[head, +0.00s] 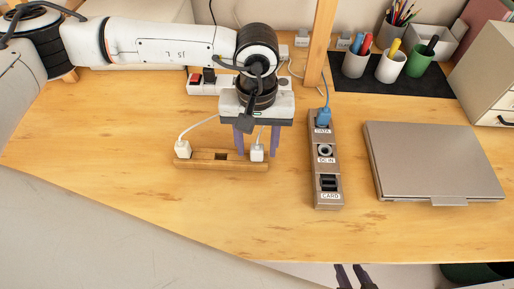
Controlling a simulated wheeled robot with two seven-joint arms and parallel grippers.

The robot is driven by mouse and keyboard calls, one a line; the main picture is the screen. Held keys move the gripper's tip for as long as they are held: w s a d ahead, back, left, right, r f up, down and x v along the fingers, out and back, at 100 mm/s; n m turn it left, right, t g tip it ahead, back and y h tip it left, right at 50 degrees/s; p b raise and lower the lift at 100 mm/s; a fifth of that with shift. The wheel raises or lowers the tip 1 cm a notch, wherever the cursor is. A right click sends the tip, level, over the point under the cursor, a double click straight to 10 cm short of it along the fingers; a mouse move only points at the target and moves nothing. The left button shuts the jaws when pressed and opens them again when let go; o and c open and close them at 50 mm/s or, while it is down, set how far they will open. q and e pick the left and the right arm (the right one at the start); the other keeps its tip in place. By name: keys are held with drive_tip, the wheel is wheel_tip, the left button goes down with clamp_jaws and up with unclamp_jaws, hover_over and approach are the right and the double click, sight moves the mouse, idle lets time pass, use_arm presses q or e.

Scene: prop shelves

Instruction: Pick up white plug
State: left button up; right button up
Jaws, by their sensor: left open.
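A wooden block (215,165) lies on the desk with a white plug at each end. One white plug (183,149) stands at its left end with a cord running up to the right. Another white plug (257,153) stands at its right end with a thin cord. My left gripper (257,150) points down over the right-hand plug. Its purple fingers are apart, one on each side of that plug in the picture; I cannot tell whether they touch it. Only the dark fingertips of my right gripper (352,277) show beyond the desk's front edge, away from the plugs.
A grey socket strip (325,165) with a blue plug (323,117) stands right of the block. A closed laptop (430,160) lies farther right. A white power strip (208,88) and wooden post (320,45) are behind. Pen cups (390,66) stand back right. The front desk is clear.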

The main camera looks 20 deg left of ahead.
use_arm(q)
drive_tip(key=shift+f, duration=0.8)
drive_tip(key=c, duration=1.1)
